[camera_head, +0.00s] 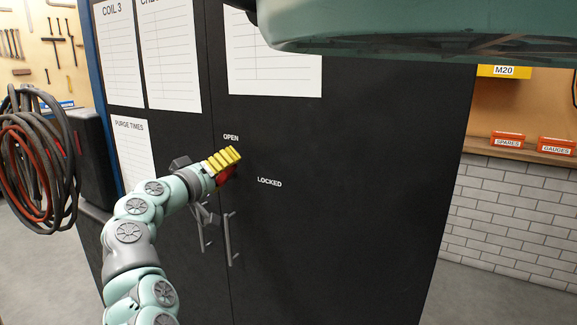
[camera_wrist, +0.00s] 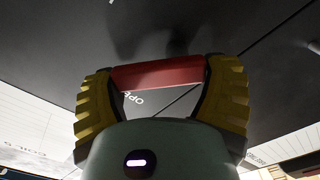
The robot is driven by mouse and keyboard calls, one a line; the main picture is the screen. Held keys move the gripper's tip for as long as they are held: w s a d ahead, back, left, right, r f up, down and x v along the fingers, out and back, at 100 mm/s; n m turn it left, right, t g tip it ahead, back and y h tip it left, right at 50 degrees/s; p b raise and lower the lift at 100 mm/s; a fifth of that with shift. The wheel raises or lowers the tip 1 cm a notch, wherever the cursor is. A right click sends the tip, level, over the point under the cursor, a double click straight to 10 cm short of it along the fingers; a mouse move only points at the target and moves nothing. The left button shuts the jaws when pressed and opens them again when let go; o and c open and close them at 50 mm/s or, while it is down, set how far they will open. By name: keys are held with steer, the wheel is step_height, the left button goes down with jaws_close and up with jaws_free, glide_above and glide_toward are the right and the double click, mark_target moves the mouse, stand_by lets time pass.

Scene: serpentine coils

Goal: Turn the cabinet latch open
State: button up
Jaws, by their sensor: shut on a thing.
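The dark cabinet (camera_head: 350,220) fills the middle of the head view. Its red latch (camera_head: 226,177) is mostly covered by my gripper (camera_head: 223,163) there. The white "OPEN" label (camera_head: 231,137) is above the latch and the "LOCKED" label (camera_head: 269,182) is to its right. In the wrist view, the latch shows as a red bar (camera_wrist: 158,74) spanning between the yellow ribbed fingers of my gripper (camera_wrist: 162,80). The fingers are shut on it from both sides. The latch's exact angle is hard to tell in the head view.
Two vertical door handles (camera_head: 228,238) hang below the latch, close to my wrist. Paper sheets (camera_head: 272,60) are fixed to the upper doors. Coiled hoses (camera_head: 38,160) hang at the left. A shelf with red bins (camera_head: 508,139) is at the right.

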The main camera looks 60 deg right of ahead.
steer(key=n+p, duration=0.1)
steer(key=n, duration=0.1)
steer(key=w+n+p, duration=0.1)
steer(key=n, duration=0.2)
steer(key=shift+a+r, duration=0.1)
steer(key=shift+w+n+p, duration=0.2)
steer(key=shift+n+p, duration=0.5)
steer(key=shift+n, duration=0.7)
steer(key=shift+f, duration=0.2)
steer(key=o, duration=1.1)
steer(key=shift+o, duration=0.2)
steer(key=shift+a, duration=0.1)
steer(key=a, duration=1.1)
steer(key=shift+s+a, duration=0.4)
steer(key=shift+s, duration=0.05)
steer(key=shift+w, duration=0.1)
